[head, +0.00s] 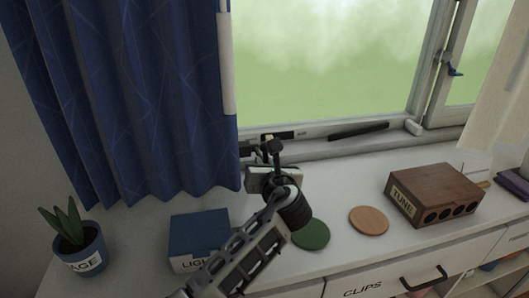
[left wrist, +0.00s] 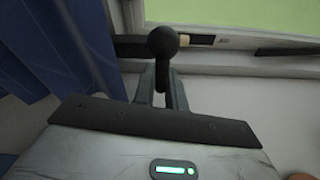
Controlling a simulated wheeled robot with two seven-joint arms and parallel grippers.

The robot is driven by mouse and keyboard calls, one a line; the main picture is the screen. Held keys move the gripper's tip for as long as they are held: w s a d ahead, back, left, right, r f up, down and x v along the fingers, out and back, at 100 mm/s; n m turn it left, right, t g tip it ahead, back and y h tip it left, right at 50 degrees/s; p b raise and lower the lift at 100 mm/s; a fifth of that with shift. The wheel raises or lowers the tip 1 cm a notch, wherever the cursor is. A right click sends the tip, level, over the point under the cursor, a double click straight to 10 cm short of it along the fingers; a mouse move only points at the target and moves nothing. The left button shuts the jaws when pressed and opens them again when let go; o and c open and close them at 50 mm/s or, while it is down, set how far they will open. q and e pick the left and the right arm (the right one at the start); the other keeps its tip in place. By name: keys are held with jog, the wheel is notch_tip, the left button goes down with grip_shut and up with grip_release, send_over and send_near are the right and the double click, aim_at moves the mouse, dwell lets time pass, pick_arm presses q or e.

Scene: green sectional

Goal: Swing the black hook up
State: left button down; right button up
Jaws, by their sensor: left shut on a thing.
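The black hook (left wrist: 163,45) shows in the left wrist view as a dark stem with a round knob at its top, standing upright between my fingers. In the head view its dark top (head: 273,146) shows at the lower window frame, just right of the blue curtain. My left gripper (head: 268,161) is shut on it, and the fingers (left wrist: 161,90) press the stem from both sides. The hook's lower part is hidden by my gripper. My right gripper is in neither view.
A blue curtain (head: 185,90) hangs close left of my gripper. On the white sill top stand a potted plant (head: 80,250), a blue box (head: 198,235), a green disc (head: 311,234), an orange disc (head: 369,220) and a brown TUNE box (head: 437,188). A dark bar (head: 358,131) lies along the window frame.

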aim_at(265, 142)
pick_arm(q)
jog(key=shift+w+r+g+p, duration=0.15)
jog(key=shift+r+g+p, duration=0.1)
jog(key=shift+r, duration=0.2)
jog(key=shift+w+r+g+p, duration=0.1)
jog(key=shift+r+g, duration=0.15)
jog(key=shift+r, duration=0.2)
jog(key=shift+w+a+r+g+h, duration=0.15)
jog(key=shift+w+r+g+h, duration=0.2)
jog(key=shift+r+g, duration=0.4)
jog(key=shift+w+a+r+g+h, duration=0.15)
jog(key=shift+w+r+g+h, duration=0.3)
jog(key=shift+g, duration=0.4)
jog(key=shift+s, duration=0.1)
jog(key=c, duration=1.5)
grip_release()
jog(key=shift+r, duration=0.1)
jog(key=b+v, duration=0.1)
jog(key=v, duration=1.5)
jog(key=shift+d, duration=0.1)
